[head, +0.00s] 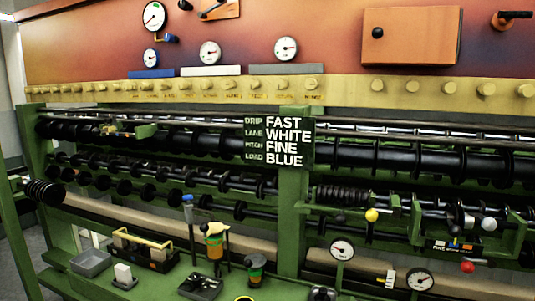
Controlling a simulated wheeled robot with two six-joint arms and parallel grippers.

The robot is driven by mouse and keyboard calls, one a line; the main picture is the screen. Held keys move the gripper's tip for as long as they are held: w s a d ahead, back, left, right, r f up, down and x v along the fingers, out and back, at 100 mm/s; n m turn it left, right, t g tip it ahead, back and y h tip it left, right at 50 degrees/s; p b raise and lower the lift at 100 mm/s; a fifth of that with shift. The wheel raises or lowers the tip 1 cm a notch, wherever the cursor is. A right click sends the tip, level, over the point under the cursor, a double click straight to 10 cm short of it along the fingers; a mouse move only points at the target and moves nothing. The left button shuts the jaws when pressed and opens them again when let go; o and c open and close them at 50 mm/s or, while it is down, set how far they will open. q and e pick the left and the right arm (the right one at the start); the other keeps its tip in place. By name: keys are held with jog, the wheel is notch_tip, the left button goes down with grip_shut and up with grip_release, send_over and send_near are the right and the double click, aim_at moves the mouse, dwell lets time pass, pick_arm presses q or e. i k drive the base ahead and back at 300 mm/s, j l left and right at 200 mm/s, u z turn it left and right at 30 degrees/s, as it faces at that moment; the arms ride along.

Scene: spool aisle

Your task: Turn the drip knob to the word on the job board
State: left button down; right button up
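The job board (279,141) is a dark sign on the green centre post in the head view. It reads DRIP FAST, LANE WHITE, PITCH FINE, LOAD BLUE. I cannot tell which part is the drip knob. At the lower right a small dark panel (440,246) carries the word FINE, with the rest of its lettering too small to read. An orange and dark canister (214,243) stands on the lower ledge, and a shorter dark one with an orange band (255,268) stands to its right. Neither of my grippers shows in the head view.
Black spool shafts (400,159) run across the green frame. Yellow, white and red ball ends (467,267) stick out at right. Dial gauges (342,249) stand low at right. A grey bin (91,262), a yellow-handled tray (145,250) and a dark tray (201,286) crowd the ledge.

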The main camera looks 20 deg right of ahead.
aim_at(196, 280)
jog(key=i+j, duration=0.4)
jog(key=i, duration=0.15)
jog(key=i+j+z, duration=0.3)
jog(key=z, duration=0.15)
jog(key=i+j+z, duration=0.4)
jog(key=z, duration=0.3)
